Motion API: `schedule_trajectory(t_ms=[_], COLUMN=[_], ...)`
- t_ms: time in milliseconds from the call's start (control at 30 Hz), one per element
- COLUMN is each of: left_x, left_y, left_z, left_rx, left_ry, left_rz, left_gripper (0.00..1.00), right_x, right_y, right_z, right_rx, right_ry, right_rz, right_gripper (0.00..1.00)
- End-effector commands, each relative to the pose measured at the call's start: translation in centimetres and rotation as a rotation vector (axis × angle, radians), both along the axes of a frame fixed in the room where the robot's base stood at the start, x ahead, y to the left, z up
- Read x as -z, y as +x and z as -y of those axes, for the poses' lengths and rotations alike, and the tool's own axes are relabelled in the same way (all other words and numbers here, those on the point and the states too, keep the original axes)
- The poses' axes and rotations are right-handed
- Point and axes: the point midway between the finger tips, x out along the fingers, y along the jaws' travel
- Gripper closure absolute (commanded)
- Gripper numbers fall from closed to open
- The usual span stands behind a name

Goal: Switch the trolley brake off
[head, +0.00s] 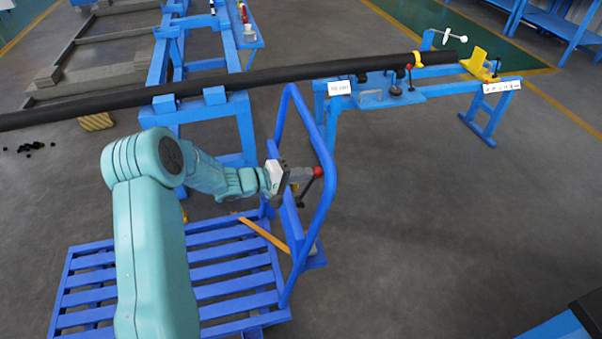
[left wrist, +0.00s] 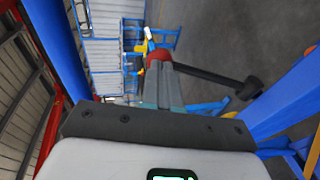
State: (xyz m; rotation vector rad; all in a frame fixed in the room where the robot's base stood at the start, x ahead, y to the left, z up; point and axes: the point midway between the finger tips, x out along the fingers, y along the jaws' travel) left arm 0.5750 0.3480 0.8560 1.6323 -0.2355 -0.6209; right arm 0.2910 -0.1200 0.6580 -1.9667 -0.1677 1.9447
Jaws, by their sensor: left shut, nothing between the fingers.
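The blue trolley (head: 225,281) has a slatted deck and a tall tubular handle (head: 328,205). A brake lever with a red ball knob (head: 318,172) and a dark rod stands by the handle. My left gripper (head: 303,174) is shut and empty, with its fingertips close beside the red knob. In the left wrist view, the fingers (left wrist: 162,85) point at the red knob (left wrist: 158,56), and the dark rod (left wrist: 212,76) runs off to the right. I cannot tell whether the fingers touch the knob. My right gripper is not in view.
A long black pipe (head: 270,76) lies across blue stands behind the trolley. A blue bench (head: 425,92) with small fittings and a yellow bracket (head: 480,64) supports its right end. The grey floor (head: 440,220) right of the trolley is clear.

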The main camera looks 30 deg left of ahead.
Motion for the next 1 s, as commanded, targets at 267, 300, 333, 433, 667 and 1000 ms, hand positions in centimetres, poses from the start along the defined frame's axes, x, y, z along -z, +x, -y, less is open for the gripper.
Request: schedule_trajectory(t_ms=[267, 300, 333, 433, 667, 1000], left_x=[-0.9, -0.9, -0.9, -0.6, 1.1, 2.5], left_y=[1.3, 1.6, 1.8, 2.5, 3.8, 5.0], left_z=[1.3, 1.5, 1.7, 2.3, 3.4, 4.3], left_rx=[0.004, 0.004, 0.004, 0.004, 0.002, 0.0], left_ry=[0.089, 0.107, 0.123, 0.174, 0.236, 0.236], left_rz=[-0.105, -0.128, -0.146, -0.204, -0.279, -0.276], left_gripper=[1.0, 1.0, 1.0, 1.0, 1.0, 1.0], right_x=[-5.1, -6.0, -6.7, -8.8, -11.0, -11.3], right_y=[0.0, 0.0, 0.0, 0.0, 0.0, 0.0], right_z=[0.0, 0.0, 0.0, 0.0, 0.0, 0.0], right_rx=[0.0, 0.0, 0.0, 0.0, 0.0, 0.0], right_ry=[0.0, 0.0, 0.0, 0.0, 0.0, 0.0], right_rz=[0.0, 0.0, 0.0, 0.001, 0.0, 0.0], right_gripper=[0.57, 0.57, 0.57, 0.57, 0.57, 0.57])
